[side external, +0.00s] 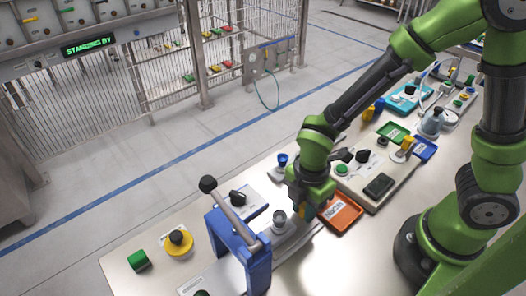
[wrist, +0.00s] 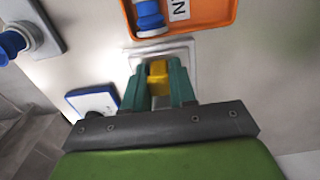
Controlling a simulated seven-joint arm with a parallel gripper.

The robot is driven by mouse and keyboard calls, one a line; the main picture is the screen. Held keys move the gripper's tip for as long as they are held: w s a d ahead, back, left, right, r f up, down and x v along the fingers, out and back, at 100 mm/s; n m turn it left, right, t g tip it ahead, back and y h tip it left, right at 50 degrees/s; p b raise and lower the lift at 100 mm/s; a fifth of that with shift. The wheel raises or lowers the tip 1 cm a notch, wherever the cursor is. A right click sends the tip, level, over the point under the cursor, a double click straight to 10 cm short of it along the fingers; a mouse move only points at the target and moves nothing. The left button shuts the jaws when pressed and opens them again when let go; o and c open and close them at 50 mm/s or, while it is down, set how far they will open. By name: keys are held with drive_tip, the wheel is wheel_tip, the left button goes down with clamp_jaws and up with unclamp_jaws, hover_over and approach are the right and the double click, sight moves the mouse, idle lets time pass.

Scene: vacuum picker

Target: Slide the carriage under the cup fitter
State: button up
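The cup fitter (side external: 236,243) is a blue upright frame with a grey lever and black knob, at the front centre of the bench. A grey round fitting (side external: 280,219) sits on a pale base just right of it; this looks like the carriage. My gripper (side external: 305,205) points down right beside that fitting. In the wrist view its green fingers (wrist: 160,88) flank a yellow piece (wrist: 159,76) and appear to press on both sides of it. A pale rimmed plate (wrist: 165,50) lies beyond the fingertips. Whether the yellow piece belongs to the carriage is unclear.
An orange tray (side external: 342,215) lies close right of my gripper, with a blue-and-white cup (wrist: 150,14) in it. A blue-topped piece (side external: 282,160) stands behind. A yellow round part (side external: 178,243) and a green one (side external: 138,260) sit left of the fitter.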

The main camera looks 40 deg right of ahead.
sight(269, 236)
clamp_jaws()
drive_tip(key=a, duration=1)
drive_tip(key=shift+a, duration=0.35)
drive_tip(key=o, duration=0.8)
unclamp_jaws()
drive_tip(key=shift+c, duration=0.2)
drive_tip(key=shift+o, duration=0.5)
drive_tip(key=shift+d, duration=0.1)
wheel_tip(269, 236, up, 17)
